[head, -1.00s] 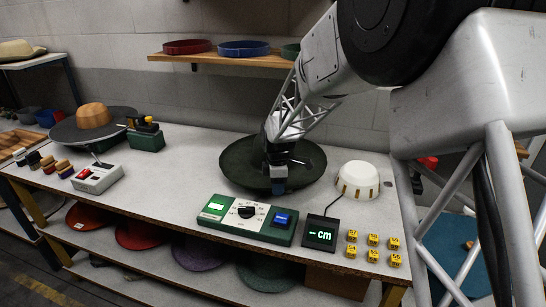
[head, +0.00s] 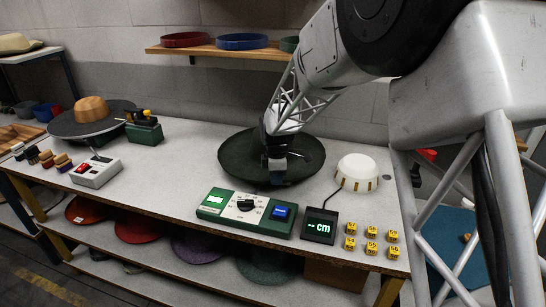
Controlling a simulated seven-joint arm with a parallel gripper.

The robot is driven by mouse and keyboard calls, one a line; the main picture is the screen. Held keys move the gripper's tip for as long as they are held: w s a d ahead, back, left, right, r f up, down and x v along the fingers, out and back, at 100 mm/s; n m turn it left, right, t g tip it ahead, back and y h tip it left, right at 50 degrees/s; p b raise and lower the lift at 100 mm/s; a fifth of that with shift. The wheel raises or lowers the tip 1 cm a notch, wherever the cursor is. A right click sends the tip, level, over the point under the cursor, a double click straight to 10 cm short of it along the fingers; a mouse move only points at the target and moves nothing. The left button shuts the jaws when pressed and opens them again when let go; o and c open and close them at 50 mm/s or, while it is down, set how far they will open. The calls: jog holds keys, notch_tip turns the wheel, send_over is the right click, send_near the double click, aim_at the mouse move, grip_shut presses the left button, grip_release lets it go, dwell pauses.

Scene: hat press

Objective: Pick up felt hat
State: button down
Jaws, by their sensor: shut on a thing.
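A dark green felt hat (head: 235,162) appears as a wide, round, dish-like shape on the right half of the worktable, in the head view. The gripper is shut on the hat. The arm and gripper hide part of the hat, including where the fingers meet it. I cannot tell whether the hat touches the table or is slightly above it.
A green control box (head: 246,212) and a small display (head: 320,227) stand in front of the hat. A white dome (head: 357,172) stands close to its right. Several yellow number blocks (head: 372,232) lie front right. A round-brimmed stand (head: 75,125) is at left.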

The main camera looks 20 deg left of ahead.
jog(key=shift+r, duration=0.15)
notch_tip(320, 180, up, 10)
dwell(0.7)
dwell(0.4)
jog(key=c, duration=1.8)
grip_release()
grip_shut()
jog(key=shift+d, duration=0.1)
